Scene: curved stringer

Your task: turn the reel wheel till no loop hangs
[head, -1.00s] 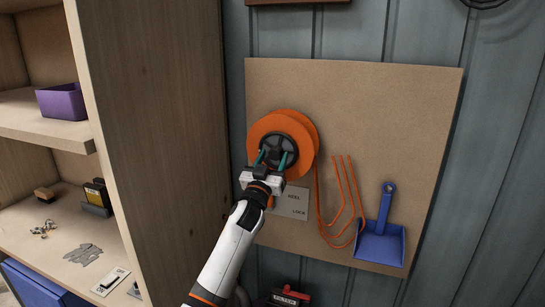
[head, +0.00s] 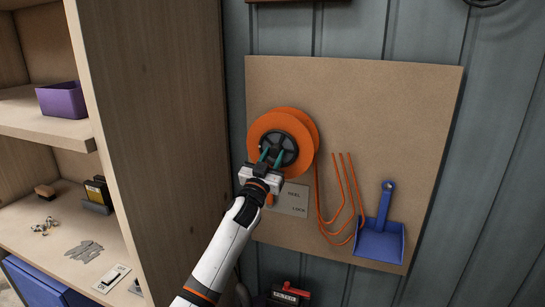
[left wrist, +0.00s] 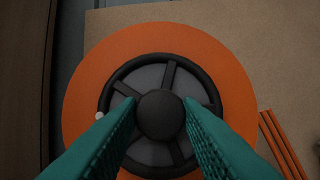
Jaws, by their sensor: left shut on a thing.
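The orange reel (head: 264,124) is mounted on a brown board, with a dark spoked wheel (head: 294,146) on its face. In the left wrist view the wheel has a round black hub (left wrist: 160,115). My left gripper (head: 271,157) has its teal fingers shut on that hub, one on each side. Orange cord (head: 316,185) runs down from the reel's right side. It hangs in loops (head: 338,242) below and right of the reel, with strands rising to the right. My right gripper is not in view.
A label plate (head: 292,200) sits below the reel. A blue dustpan (head: 380,243) hangs close to the right of the cord loops. A wooden shelf unit (head: 172,130) stands at the left. The board's upper right is bare.

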